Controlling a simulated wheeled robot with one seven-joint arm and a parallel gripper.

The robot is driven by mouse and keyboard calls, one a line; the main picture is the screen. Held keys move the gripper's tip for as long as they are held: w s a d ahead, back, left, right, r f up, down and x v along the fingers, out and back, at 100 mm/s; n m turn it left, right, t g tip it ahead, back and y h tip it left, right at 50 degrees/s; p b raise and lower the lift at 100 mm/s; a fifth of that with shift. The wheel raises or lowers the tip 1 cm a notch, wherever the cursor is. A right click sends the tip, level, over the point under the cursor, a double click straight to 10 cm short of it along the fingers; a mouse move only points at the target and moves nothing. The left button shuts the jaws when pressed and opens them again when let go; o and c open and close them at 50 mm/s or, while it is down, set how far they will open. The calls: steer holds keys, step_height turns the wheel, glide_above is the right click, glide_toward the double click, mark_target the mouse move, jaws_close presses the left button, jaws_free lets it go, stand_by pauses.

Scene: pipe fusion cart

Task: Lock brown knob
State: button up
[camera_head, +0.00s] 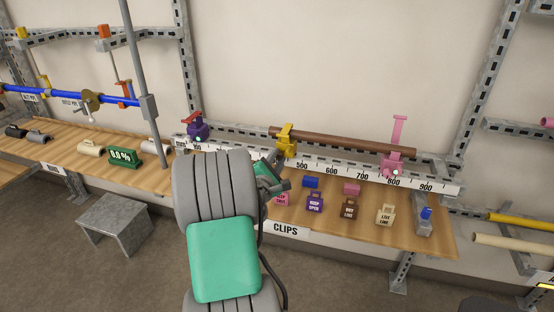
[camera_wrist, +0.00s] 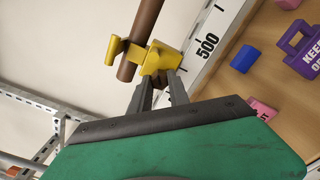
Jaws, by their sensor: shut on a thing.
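My gripper (camera_wrist: 159,82) is shut on the lower part of a yellow clip (camera_wrist: 152,58), which is around a brown pipe (camera_wrist: 140,42). In the head view the yellow clip (camera_head: 285,141) is near the left end of the brown pipe (camera_head: 345,141), above the ruler rail; my arm hides part of the rail. A pink clip (camera_head: 393,163) stands at the pipe's right end with its arm upright. I see no plainly brown knob; a brownish clamp with a handle (camera_head: 91,101) sits on the blue pipe at far left. A brown padlock-shaped tag (camera_head: 350,208) stands on the bench.
A purple clip (camera_head: 196,129) with a red top stands at the rail's left. Purple (camera_head: 315,203) and cream (camera_head: 385,214) tags and small blocks lie on the bench in front. A grey post (camera_head: 147,100) and a grey stool (camera_head: 112,221) are at left.

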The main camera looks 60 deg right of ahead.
jaws_close()
steer(key=shift+m, duration=0.3)
steer(key=m+b, duration=0.4)
steer(key=m, duration=0.1)
steer(key=shift+f, duration=0.15)
steer(key=m+b, duration=0.5)
steer(key=shift+f+m, duration=0.1)
steer(key=shift+m, duration=0.3)
steer(key=m+b, duration=0.6)
steer(key=b, duration=0.2)
steer(key=m+b, duration=0.3)
steer(key=b, duration=0.1)
steer(key=shift+m, duration=0.3)
steer(key=shift+r+m+b, duration=0.25)
steer(key=shift+m+b, duration=0.85)
steer(key=shift+b, duration=0.05)
